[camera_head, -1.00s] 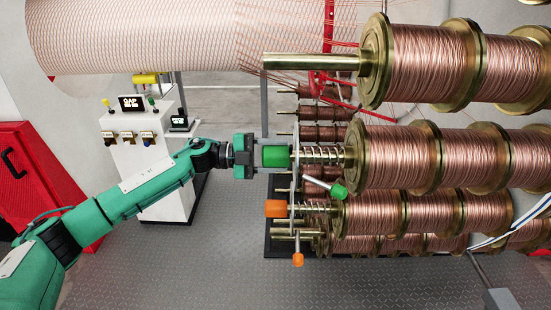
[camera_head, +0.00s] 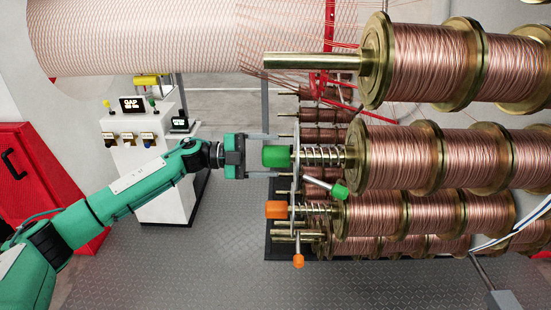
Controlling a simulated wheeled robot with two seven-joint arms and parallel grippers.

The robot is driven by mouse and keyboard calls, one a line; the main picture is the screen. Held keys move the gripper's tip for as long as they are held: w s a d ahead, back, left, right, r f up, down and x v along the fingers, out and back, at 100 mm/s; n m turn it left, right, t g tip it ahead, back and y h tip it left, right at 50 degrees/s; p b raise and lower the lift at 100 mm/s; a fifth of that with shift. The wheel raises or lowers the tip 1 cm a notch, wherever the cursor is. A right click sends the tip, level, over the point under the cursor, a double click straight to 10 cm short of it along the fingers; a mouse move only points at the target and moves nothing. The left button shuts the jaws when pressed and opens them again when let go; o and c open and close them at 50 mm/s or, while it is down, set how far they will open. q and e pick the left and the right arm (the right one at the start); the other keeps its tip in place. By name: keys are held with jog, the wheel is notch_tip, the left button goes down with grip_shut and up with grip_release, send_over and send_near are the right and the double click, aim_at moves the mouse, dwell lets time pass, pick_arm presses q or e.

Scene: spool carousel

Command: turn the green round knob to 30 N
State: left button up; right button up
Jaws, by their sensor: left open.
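The green round knob (camera_head: 276,156) sits on the end of a spring-wrapped shaft (camera_head: 320,157) in front of a copper wire spool. My left gripper (camera_head: 270,155) is open, its palm to the left of the knob. One finger shows above the knob and one below it, with gaps between fingers and knob. The tips reach about the middle of the knob's length. I see no readable scale at the knob. My right gripper is out of view.
A green-tipped lever (camera_head: 339,191) is below right of the knob. An orange knob (camera_head: 276,209) and an orange-tipped lever (camera_head: 298,260) are lower. A white console (camera_head: 145,150) stands behind my left arm. Brass-flanged spools (camera_head: 400,157) fill the right.

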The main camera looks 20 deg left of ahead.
pick_arm(q)
jog(key=b+v, duration=0.3)
jog(key=v, duration=0.8)
jog(key=shift+a, duration=0.25)
jog(key=shift+s, duration=0.1)
